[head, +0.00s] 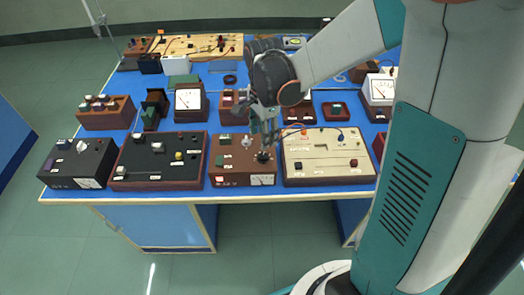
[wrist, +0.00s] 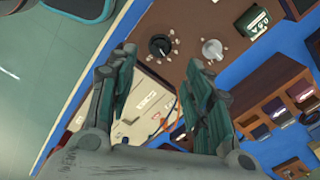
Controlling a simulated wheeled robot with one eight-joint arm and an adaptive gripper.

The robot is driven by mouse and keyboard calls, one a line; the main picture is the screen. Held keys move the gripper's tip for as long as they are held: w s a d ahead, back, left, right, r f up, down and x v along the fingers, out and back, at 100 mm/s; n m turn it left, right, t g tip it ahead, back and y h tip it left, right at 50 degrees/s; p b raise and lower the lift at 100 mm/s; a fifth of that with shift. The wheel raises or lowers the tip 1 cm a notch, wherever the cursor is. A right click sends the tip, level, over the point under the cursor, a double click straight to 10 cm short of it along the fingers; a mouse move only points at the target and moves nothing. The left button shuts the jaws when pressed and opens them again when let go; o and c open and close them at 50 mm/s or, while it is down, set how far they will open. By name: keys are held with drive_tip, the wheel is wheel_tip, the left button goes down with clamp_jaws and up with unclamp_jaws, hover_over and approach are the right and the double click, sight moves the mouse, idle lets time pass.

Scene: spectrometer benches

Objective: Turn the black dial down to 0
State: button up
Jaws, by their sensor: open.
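The black dial (head: 263,156) is a round knob on the front right of the brown box (head: 230,170). In the wrist view the dial (wrist: 160,45) lies just beyond and between my fingertips, with small pale marks around it. My gripper (head: 267,136) is open and points down over the box; its two fingers also show in the wrist view (wrist: 162,60). The fingers look empty. The dial's pointer and numbers are too small to read. A silver knob (wrist: 212,48) sits beside the dial on the same box.
A cream box (head: 328,165) with wires stands close on the right of the brown box. A dark brown-sided box (head: 150,170) stands on its left. Meters and other instruments fill the blue bench (head: 213,84) behind. The floor in front is clear.

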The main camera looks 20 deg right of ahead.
sight(263, 155)
wheel_tip(263, 155, down, 9)
drive_tip(key=b, duration=0.2)
drive_tip(key=shift+b, duration=0.3)
drive_tip(key=c, duration=1.1)
